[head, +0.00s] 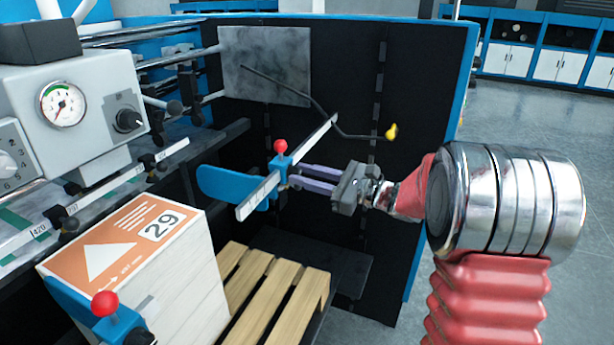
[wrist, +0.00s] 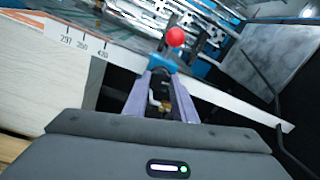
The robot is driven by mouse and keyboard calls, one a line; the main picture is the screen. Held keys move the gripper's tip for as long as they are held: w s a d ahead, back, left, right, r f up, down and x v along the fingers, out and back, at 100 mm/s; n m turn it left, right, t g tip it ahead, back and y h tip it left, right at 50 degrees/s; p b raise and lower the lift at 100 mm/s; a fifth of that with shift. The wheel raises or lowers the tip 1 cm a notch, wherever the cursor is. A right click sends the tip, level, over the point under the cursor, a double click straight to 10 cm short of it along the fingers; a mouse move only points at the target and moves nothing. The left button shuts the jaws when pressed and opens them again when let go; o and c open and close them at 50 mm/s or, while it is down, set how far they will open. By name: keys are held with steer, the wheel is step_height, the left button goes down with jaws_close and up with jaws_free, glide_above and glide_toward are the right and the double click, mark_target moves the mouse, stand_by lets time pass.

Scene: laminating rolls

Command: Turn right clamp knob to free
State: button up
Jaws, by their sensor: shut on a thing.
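The right clamp has a red ball (head: 280,147) on top, a blue guide plate (head: 230,187) and a white scale bar (head: 257,195). My gripper (head: 293,175) reaches in from the right, with its purple fingers level at the clamp, just behind the scale bar. In the wrist view the fingers are shut on the dark clamp knob (wrist: 160,75), just below the red ball (wrist: 175,37). A brass-coloured part shows between the fingers. In the head view the knob is hidden by the fingers and clamp. Its turn angle cannot be read.
A stack of sheets (head: 190,280) with an orange label stands at the left front, beside a second red-ball clamp (head: 105,303). A wooden pallet (head: 265,305) lies below my gripper. A bent rod with a yellow tip (head: 391,132) stands out behind my gripper.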

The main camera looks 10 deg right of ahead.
steer(key=n, duration=0.4)
steer(key=shift+a, duration=0.15)
steer(key=shift+f+n+g+y, duration=0.15)
steer(key=shift+n+y, duration=0.15)
steer(key=shift+n, duration=3)
steer(key=shift+f+n+g+y, duration=0.15)
steer(key=shift+n+y, duration=0.15)
steer(key=shift+n, duration=3)
steer(key=o, duration=1)
steer(key=shift+o, duration=0.2)
steer(key=shift+r, duration=0.1)
steer(key=shift+d, duration=0.2)
